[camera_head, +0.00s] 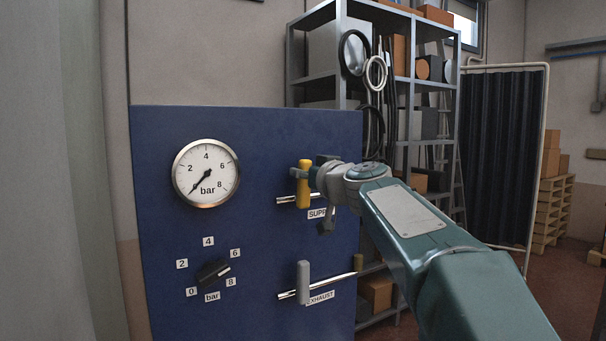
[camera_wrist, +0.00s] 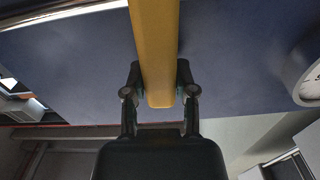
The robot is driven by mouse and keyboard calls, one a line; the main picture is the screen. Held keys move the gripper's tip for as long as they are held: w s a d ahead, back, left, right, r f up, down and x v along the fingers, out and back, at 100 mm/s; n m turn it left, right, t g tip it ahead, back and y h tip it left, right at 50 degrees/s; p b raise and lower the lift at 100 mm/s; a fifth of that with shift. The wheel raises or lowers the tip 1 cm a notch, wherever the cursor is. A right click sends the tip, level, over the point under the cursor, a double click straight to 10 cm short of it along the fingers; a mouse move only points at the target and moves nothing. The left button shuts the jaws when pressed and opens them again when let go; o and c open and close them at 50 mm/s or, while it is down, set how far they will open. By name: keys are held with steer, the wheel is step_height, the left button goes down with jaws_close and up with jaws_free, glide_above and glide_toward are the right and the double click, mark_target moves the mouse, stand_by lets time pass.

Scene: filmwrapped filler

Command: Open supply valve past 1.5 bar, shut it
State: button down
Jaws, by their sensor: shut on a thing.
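The yellow supply valve handle (camera_head: 304,187) stands upright, across its short silver pipe on the blue panel (camera_head: 250,150). My gripper (camera_head: 303,173) is shut on it. In the wrist view the yellow handle (camera_wrist: 155,50) runs between the two fingers of my gripper (camera_wrist: 159,95), near its free end. The SUPPLY label (camera_head: 317,214) is partly hidden by my wrist. The round gauge (camera_head: 206,173), marked in bar, has its needle pointing to the lower left, near the zero end, below the 2.
Below, a grey exhaust handle (camera_head: 303,283) stands upright across its own pipe. A black selector knob (camera_head: 212,273) points between 6 and 8. A metal shelf (camera_head: 344,60) with boxes and hoses stands behind the panel. A dark folding screen (camera_head: 499,150) is at right.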

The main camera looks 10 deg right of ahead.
mark_target(318, 193)
steer(key=shift+w+d+f+m, duration=0.3)
steer(key=shift+d+f+m, duration=0.65)
steer(key=shift+m, duration=1.75)
steer(key=shift+w+d+f+m, duration=0.3)
steer(key=shift+d+f+m, duration=0.55)
steer(key=shift+m, duration=1.85)
steer(key=shift+w+d+f+m, duration=0.3)
steer(key=shift+d+f+m, duration=0.65)
steer(key=shift+m, duration=1.75)
steer(key=shift+a+f, duration=0.1)
steer(key=shift+c, duration=2)
jaws_free()
steer(key=shift+s, duration=0.1)
